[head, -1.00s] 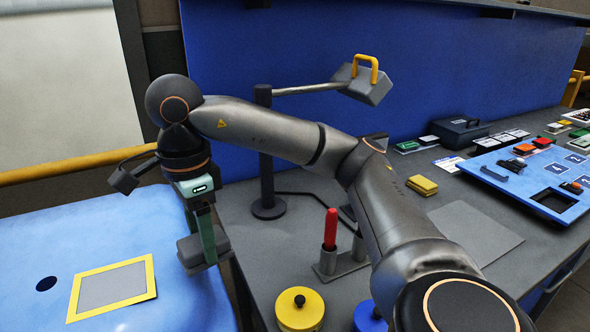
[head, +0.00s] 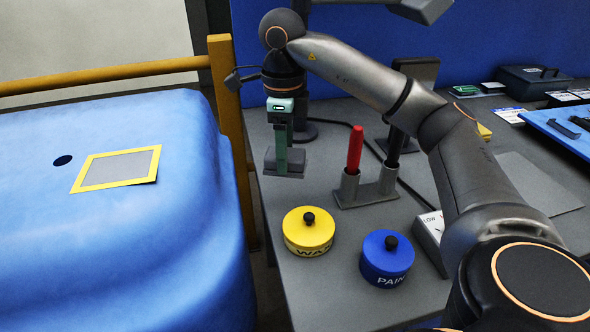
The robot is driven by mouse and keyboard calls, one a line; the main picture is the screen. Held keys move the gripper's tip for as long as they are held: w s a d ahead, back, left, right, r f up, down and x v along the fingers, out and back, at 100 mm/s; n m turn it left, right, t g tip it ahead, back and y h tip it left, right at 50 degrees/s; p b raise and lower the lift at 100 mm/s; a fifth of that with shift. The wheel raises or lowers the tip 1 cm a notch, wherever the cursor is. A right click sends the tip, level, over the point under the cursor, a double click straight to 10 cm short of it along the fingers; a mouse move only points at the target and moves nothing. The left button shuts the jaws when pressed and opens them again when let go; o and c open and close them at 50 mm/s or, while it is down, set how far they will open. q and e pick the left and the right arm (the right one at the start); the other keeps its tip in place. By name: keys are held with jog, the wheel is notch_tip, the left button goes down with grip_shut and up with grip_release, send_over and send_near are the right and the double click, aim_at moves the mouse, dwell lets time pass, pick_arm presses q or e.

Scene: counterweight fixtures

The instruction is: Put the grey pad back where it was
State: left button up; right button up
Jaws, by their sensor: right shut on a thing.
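My right gripper (head: 281,150) points down and is shut on a grey pad (head: 297,156). The pad is a small grey block, held in the air; in the picture it lies over the left edge of the grey bench. The fingers hide its middle. A flat grey patch with a yellow border (head: 89,173) lies on the blue rounded surface (head: 60,250) at the left, well apart from the gripper. I cannot tell whether the patch is a marked place or a sheet. My left gripper is not in view.
The grey bench (head: 310,285) bears a yellow lidded pot (head: 308,240), a blue lidded pot (head: 386,266) and a holder (head: 370,190) with a red stick (head: 355,148). A mustard-yellow post and rail (head: 232,120) stand between bench and blue surface.

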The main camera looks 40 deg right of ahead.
jog(key=w+d+f, duration=0.2)
jog(key=d+f, duration=0.1)
jog(key=w+d+f, duration=0.1)
jog(key=d+f, duration=0.1)
jog(key=shift+w+f, duration=0.15)
jog(key=shift+w, duration=0.1)
jog(key=shift+w+d+f, duration=0.35)
jog(key=shift+d+f, duration=0.05)
jog(key=shift+f, duration=0.3)
jog(key=shift+w+d+f, duration=0.1)
jog(key=shift+d+f, duration=0.05)
jog(key=shift+f, duration=1.55)
jog(key=shift+f, duration=0.1)
jog(key=o, duration=1.3)
notch_tip(320, 180, up, 12)
jog(key=shift+r+p, duration=0.1)
jog(key=shift+p, duration=0.55)
